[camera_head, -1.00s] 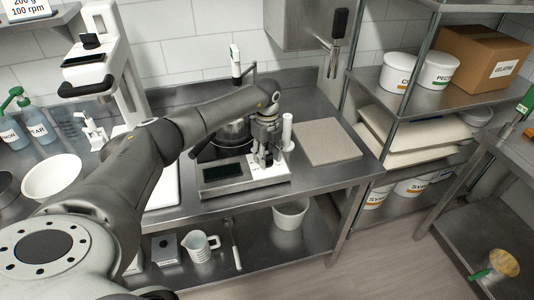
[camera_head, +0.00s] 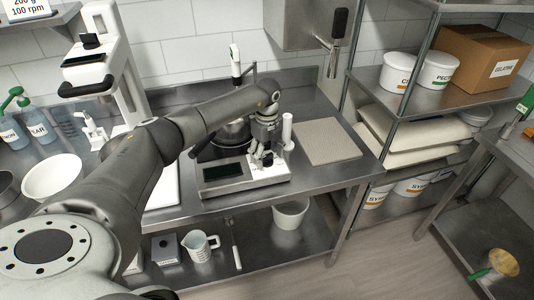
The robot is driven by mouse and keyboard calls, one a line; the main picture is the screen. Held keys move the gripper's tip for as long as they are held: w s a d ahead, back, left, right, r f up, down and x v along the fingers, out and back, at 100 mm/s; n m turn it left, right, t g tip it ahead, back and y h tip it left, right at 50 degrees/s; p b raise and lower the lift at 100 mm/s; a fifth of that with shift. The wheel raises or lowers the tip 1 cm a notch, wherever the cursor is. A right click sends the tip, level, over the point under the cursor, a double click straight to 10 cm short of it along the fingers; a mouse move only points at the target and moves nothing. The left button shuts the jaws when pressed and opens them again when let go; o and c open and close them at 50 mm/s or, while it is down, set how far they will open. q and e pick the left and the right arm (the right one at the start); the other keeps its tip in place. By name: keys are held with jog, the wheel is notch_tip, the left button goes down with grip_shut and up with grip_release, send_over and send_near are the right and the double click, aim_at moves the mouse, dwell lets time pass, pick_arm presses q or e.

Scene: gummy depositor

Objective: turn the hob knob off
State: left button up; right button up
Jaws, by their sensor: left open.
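The hob (camera_head: 242,180) stands on the steel bench, with a dark display on its front panel and a dark pan (camera_head: 232,136) on top, partly behind my arm. My left arm reaches in from the left over the hob. My left gripper (camera_head: 265,160) points down at the right part of the front panel and is open. The knob is not clearly distinguishable from the dark fingertips there, so I cannot tell whether they touch it or which way it is turned. My right gripper is not in view.
A grey mat (camera_head: 326,141) lies right of the hob. A white upright cylinder (camera_head: 287,130) stands close beside the gripper. A white bowl (camera_head: 52,177) and pump bottles (camera_head: 41,127) are at the left. A shelf rack (camera_head: 392,120) stands at the right.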

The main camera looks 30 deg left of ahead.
aim_at(267, 156)
pick_arm(q)
notch_tip(267, 156, up, 12)
dwell(0.5)
dwell(0.4)
